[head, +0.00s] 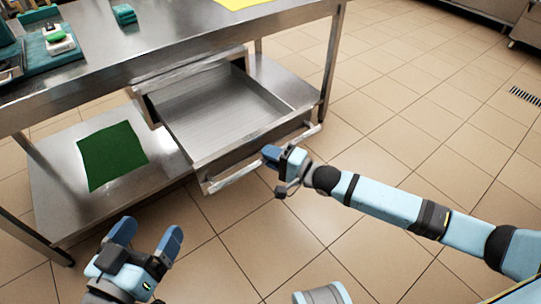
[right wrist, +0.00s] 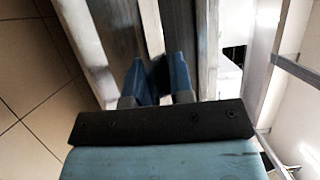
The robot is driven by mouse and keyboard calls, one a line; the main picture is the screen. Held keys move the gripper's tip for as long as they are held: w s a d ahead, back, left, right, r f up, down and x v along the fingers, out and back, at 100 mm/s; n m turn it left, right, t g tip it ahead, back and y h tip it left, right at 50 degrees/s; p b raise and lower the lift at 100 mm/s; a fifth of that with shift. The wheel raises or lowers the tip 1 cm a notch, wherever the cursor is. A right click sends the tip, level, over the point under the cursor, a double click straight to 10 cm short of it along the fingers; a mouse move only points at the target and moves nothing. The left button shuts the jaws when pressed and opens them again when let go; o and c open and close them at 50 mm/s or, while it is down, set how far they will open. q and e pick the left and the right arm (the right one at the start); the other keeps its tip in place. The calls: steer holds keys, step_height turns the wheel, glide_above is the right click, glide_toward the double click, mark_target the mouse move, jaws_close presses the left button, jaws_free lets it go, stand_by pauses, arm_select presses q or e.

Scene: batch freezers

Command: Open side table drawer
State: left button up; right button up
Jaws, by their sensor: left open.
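The side table drawer (head: 214,108) is a steel tray pulled well out from under the steel table (head: 175,50), and it looks empty. Its long bar handle (head: 233,179) runs along the front. My right gripper (head: 282,157) is at the handle, right of its middle, with its fingers closed on the bar. In the right wrist view its blue fingers (right wrist: 160,78) are close together beside the steel bars, and the exact contact is hidden. My left gripper (head: 150,240) is open and empty, below and left of the drawer, apart from it.
A green cloth (head: 112,154) lies on the lower shelf (head: 60,200) left of the drawer. Teal items (head: 124,14) and a yellow sheet (head: 243,3) are on the tabletop. The tiled floor (head: 420,110) at right is clear, with a drain grate (head: 525,97).

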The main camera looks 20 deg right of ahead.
mark_target(263, 144)
jaws_close()
steer(key=w, duration=0.2)
steer(key=w+a, duration=0.1)
steer(key=w, duration=0.1)
steer(key=w+a, duration=0.1)
steer(key=w, duration=0.1)
steer(key=shift+w+a, duration=0.2)
steer(key=shift+w, duration=0.15)
steer(key=o, duration=0.6)
jaws_free()
steer(key=shift+c, duration=0.2)
